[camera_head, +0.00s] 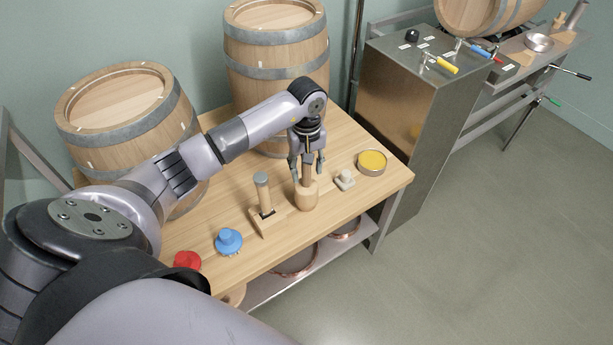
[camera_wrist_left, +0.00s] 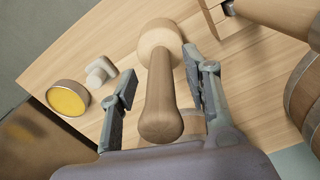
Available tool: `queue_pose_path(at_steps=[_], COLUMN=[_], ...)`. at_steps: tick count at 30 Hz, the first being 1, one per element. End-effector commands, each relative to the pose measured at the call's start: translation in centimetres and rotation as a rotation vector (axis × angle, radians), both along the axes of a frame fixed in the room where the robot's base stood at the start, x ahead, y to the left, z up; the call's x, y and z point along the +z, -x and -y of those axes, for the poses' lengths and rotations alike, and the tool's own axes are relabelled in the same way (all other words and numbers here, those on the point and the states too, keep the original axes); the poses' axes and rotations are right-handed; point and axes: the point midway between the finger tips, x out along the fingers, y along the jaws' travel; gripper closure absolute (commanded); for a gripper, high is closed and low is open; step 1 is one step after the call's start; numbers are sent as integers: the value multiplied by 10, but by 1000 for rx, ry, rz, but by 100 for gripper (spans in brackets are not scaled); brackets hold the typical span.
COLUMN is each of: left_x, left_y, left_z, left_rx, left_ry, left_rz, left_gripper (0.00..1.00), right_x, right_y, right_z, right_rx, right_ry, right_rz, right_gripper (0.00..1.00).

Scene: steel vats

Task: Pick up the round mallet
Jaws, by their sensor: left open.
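The round mallet (camera_head: 307,197) stands head-down on the wooden table, with a pale round head and a darker handle pointing up. My left gripper (camera_head: 307,165) is open above it, pointing down, with one finger on each side of the handle. In the left wrist view the mallet (camera_wrist_left: 160,95) lies between the two open fingers of the gripper (camera_wrist_left: 160,66). Gaps show between the handle and both fingers, so it is not clamped. My right gripper is not in view.
A second mallet with a square head (camera_head: 264,222) stands just left. A grey bung (camera_head: 345,180) and a yellow tin (camera_head: 372,162) are at right. Blue (camera_head: 228,241) and red (camera_head: 187,260) brushes lie nearer. Barrels (camera_head: 277,55) stand behind; a steel cabinet (camera_head: 400,90) is beyond.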

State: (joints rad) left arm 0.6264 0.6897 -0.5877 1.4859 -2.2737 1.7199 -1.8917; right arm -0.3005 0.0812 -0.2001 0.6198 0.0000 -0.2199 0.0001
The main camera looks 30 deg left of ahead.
Motion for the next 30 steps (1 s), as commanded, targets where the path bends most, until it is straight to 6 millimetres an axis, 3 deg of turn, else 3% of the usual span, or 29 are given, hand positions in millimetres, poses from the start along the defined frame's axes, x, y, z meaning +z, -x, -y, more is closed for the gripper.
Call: queue_pose_path(at_steps=[3, 11, 30], left_x=[-12, -12, -12], left_y=[0, 0, 0], left_z=[0, 0, -1], left_rx=[1, 1, 1], left_ry=[0, -1, -1], left_rz=[0, 1, 1], left_gripper=[56, 57, 99], right_x=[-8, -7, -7], right_y=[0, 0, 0], right_z=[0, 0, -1], right_rx=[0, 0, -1], right_ry=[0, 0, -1], right_rz=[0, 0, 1], right_gripper=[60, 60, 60])
